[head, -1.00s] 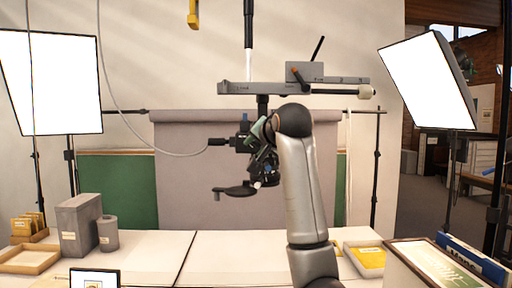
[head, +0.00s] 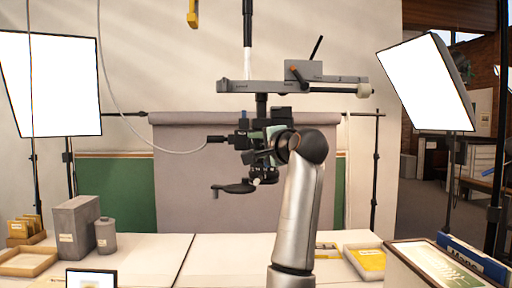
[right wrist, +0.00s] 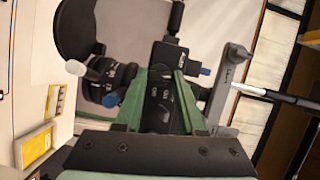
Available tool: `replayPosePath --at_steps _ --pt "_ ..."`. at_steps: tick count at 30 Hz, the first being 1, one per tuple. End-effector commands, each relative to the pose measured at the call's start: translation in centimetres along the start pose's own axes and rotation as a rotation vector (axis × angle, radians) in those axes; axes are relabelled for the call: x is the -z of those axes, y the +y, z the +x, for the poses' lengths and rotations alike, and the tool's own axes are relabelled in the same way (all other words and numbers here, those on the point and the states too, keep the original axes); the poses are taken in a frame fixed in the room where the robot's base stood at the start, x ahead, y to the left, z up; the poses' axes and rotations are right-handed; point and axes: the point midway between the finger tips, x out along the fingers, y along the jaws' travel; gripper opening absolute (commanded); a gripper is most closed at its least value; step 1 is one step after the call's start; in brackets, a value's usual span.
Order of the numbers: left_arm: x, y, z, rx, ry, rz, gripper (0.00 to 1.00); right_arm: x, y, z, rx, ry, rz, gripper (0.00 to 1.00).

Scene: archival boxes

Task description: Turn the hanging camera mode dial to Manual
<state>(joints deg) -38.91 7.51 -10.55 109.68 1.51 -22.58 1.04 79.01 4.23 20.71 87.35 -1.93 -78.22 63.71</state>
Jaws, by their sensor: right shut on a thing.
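The hanging camera (head: 280,114) is black and hangs below a grey overhead arm, left of my right forearm in the head view. It also shows close up in the right wrist view (right wrist: 166,57). My right gripper (head: 270,138) is at the camera. In the right wrist view its green fingers (right wrist: 162,100) are shut on either side of a dark part with small white marks, which seems to be the mode dial. The dial's setting cannot be read, and the fingers hide part of it. My left gripper is not in view.
The grey overhead arm (head: 255,87) and a cable (head: 125,118) are close to the camera. A black bracket (head: 235,187) projects below left. The table (head: 225,255) holds a grey box (head: 75,224) and trays. Light panels (head: 50,84) stand at both sides.

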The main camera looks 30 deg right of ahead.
Motion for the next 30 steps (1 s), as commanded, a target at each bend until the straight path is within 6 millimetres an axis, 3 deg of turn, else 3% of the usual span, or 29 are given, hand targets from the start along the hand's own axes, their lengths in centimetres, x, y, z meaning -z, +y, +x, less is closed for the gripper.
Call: replayPosePath --at_steps 9,25,26,30 --pt "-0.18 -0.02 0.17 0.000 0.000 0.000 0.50 0.02 0.19 0.01 0.044 0.001 0.109 0.00" --pt "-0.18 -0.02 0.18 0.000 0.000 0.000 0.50 0.04 0.14 -0.01 0.053 0.002 0.127 0.00" --pt "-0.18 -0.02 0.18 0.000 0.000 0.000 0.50 0.04 0.13 -0.01 0.053 0.002 0.127 0.42" --pt "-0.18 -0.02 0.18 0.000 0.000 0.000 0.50 0.03 0.13 -0.01 0.053 0.001 0.126 0.58"
